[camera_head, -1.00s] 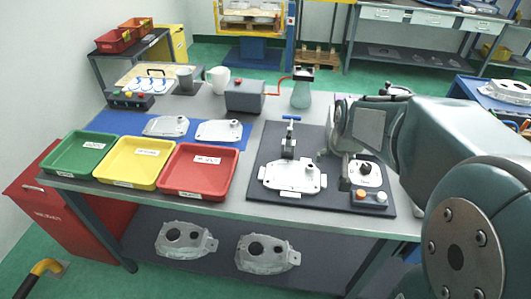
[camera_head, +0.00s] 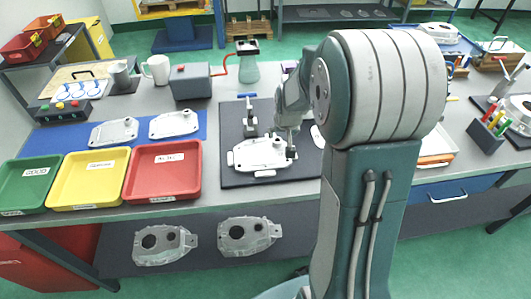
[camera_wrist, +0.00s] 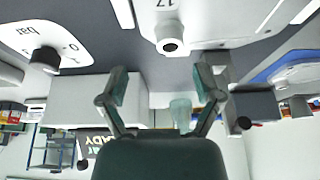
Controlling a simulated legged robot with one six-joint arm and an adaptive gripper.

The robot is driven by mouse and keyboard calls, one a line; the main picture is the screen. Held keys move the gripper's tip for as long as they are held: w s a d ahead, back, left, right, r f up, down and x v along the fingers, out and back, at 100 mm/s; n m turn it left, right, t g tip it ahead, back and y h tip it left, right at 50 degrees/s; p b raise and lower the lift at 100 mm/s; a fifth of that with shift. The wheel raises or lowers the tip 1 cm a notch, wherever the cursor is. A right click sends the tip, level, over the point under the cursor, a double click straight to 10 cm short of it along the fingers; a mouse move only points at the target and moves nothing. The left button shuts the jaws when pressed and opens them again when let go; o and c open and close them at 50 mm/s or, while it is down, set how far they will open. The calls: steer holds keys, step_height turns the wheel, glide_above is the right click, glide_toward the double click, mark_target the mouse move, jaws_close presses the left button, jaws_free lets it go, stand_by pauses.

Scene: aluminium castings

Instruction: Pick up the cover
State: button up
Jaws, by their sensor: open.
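A pale grey cover (camera_head: 262,153) lies flat on the dark fixture plate (camera_head: 236,113) in the head view. My gripper (camera_head: 290,152) is low at the right end of this cover; whether it touches cannot be told there. In the wrist view the cover (camera_wrist: 215,22), marked 17 and with a round boss, is at the top edge. My gripper (camera_wrist: 162,82) shows two spread fingers with nothing held between them; the cover lies beyond the tips. Two similar covers, a left one (camera_head: 114,132) and a right one (camera_head: 174,124), lie on the blue mat (camera_head: 60,143).
A toggle clamp (camera_head: 249,118) stands just behind the fixture cover. A gauge plate marked bar (camera_wrist: 38,38) shows in the wrist view. Green (camera_head: 28,205), yellow (camera_head: 90,204) and red (camera_head: 160,194) trays line the front left. Castings lie on the lower shelf (camera_head: 200,268).

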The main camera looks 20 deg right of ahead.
mark_target(275, 143)
steer(key=f, duration=0.1)
steer(key=a+f, duration=0.1)
steer(key=w+a+f, duration=0.1)
steer(key=shift+f, duration=0.3)
steer(key=shift+w+d+f, duration=0.1)
steer(key=shift+w+f, duration=0.1)
steer(key=shift+f, duration=0.15)
steer(key=shift+w+d+f, duration=0.1)
steer(key=shift+d+f, duration=0.1)
steer(key=shift+d, duration=0.65)
steer(key=shift+a, duration=0.15)
steer(key=c, duration=0.8)
steer(key=shift+a, duration=0.2)
jaws_close()
steer(key=shift+a, duration=0.2)
